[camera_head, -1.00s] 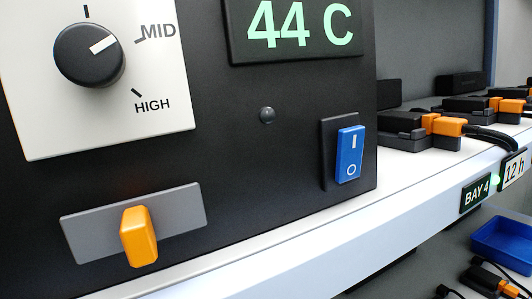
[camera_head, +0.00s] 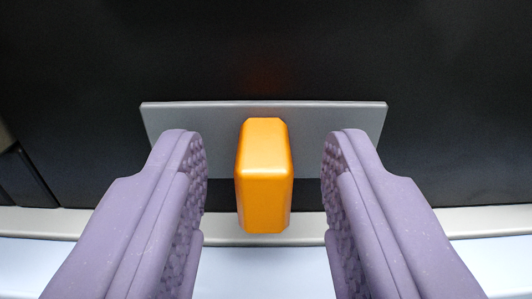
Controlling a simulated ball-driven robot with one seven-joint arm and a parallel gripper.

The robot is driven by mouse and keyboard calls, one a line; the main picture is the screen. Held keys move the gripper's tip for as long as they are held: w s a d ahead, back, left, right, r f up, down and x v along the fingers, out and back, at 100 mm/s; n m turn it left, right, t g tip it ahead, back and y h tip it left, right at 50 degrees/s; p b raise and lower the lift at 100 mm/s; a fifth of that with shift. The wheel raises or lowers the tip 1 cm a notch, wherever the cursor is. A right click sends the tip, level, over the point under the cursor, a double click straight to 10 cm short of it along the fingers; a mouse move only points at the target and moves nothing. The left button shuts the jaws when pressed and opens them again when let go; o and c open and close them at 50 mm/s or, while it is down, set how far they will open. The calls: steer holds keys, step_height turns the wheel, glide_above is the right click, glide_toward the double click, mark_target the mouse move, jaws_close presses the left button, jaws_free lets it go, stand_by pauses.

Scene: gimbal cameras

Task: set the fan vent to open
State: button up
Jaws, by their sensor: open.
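The fan vent control is an orange knob (camera_head: 264,180) that sticks out from a grey rectangular plate (camera_head: 350,120) on the black panel. The knob sits near the middle of the plate. My gripper (camera_head: 264,165) is open, with one purple textured finger on each side of the knob. There is a clear gap between each finger and the knob. Nothing is held. The fingers hide the lower left and lower right parts of the plate. No open or shut label shows around the plate.
The black panel (camera_head: 264,50) fills the view behind the plate. A pale ledge (camera_head: 264,270) runs below the knob. A dark edge shows at the far left. The panel around the plate is otherwise bare.

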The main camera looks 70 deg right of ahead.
jaws_close()
steer(key=s, duration=0.2)
steer(key=s+d+b, duration=0.1)
steer(key=s, duration=0.1)
steer(key=s+d, duration=0.1)
steer(key=s, duration=0.1)
steer(key=shift+d+b, duration=0.2)
steer(key=shift+b, duration=0.2)
steer(key=shift+w, duration=0.15)
steer(key=shift+c, duration=1.8)
jaws_free()
steer(key=o, duration=0.4)
steer(key=shift+s, duration=0.25)
steer(key=shift+c, duration=0.2)
steer(key=shift+w, duration=0.1)
